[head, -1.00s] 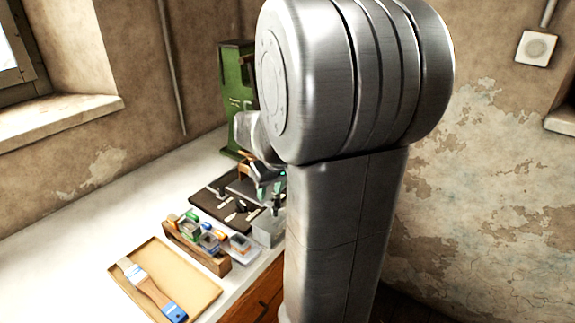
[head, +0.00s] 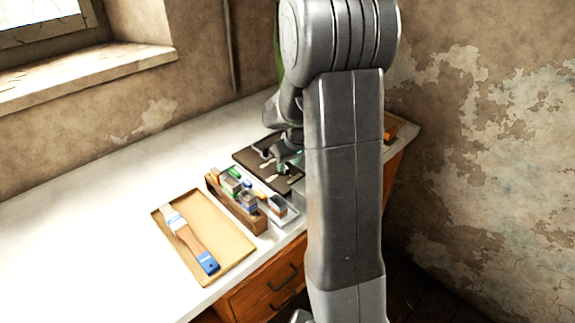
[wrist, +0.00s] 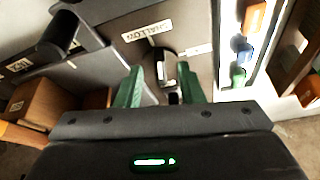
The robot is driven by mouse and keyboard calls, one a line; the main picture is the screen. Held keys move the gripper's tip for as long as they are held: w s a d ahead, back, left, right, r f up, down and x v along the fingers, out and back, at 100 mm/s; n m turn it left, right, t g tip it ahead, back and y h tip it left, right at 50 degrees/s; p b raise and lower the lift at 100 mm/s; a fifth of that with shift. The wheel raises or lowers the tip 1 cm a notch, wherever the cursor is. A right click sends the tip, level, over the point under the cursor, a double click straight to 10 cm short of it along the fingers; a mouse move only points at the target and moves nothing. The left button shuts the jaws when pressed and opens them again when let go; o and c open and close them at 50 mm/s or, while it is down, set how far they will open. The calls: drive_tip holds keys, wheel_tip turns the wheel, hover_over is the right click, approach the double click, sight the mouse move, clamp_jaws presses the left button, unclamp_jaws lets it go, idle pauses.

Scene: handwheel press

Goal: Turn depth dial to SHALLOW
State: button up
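In the wrist view my gripper (wrist: 160,84) has two green fingers held apart. A small black and pale knob or pointer (wrist: 164,66) lies just beyond and between the fingertips, with gaps on both sides; I cannot tell which way it is set. A white label (wrist: 147,30), upside down and seemingly reading SHALLOW, sits past it. A second pale label (wrist: 199,49), unreadable, is to its right. In the head view my arm hides most of this spot, and the gripper is too small there to judge.
A black cylinder (wrist: 60,36) stands left in the wrist view. The bench's left is clear.

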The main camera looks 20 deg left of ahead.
drive_tip(key=shift+x, duration=0.9)
clamp_jaws()
drive_tip(key=shift+w+d+f+n+b, duration=0.2)
drive_tip(key=shift+n+b, duration=0.5)
drive_tip(key=shift+b, duration=0.25)
drive_tip(key=shift+r+n+g+b, duration=0.15)
drive_tip(key=shift+n+g+b, duration=0.35)
drive_tip(key=shift+n, duration=0.2)
unclamp_jaws()
drive_tip(key=shift+r+y, duration=0.1)
drive_tip(key=shift+y, duration=0.2)
